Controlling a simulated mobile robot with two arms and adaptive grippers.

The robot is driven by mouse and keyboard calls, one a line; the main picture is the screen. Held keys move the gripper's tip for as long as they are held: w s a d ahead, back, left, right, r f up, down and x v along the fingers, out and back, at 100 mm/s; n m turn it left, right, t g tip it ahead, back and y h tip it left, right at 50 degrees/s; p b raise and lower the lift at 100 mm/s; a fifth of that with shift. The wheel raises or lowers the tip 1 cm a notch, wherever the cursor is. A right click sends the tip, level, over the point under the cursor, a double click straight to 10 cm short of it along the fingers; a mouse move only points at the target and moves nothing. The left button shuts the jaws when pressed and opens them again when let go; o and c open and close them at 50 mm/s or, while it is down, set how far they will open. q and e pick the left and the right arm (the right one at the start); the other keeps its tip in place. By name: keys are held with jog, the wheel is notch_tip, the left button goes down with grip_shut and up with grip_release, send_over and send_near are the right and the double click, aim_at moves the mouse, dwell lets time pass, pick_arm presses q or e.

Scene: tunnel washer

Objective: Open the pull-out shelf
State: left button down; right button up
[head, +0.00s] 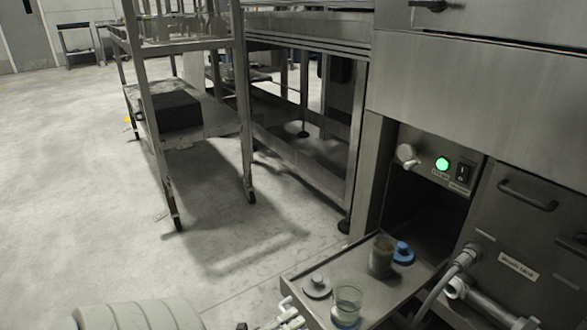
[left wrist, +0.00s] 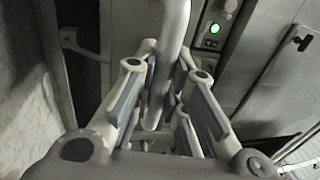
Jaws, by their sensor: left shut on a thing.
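The pull-out shelf (head: 300,272) is a metal tray that sticks out of the dark opening low in the machine. On it stand a clear glass cup (head: 346,300), a darker cup (head: 381,256), a blue cap (head: 403,251) and a grey round lid (head: 317,286). My left gripper (head: 287,318) is at the shelf's front left corner, at the bottom edge of the head view. In the left wrist view its fingers (left wrist: 160,95) are shut on a light grey rounded bar (left wrist: 167,60), apparently the shelf's handle. My right gripper is not in view.
A control panel with a lit green button (head: 442,163) is above the opening. A hose and pipe (head: 463,262) run right of the shelf. A metal rack (head: 205,125) with a black box (head: 178,110) stands to the left.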

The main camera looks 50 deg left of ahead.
pick_arm(q)
jog(key=c, duration=1.5)
grip_release()
jog(key=shift+o, duration=0.2)
jog(key=v, duration=1.2)
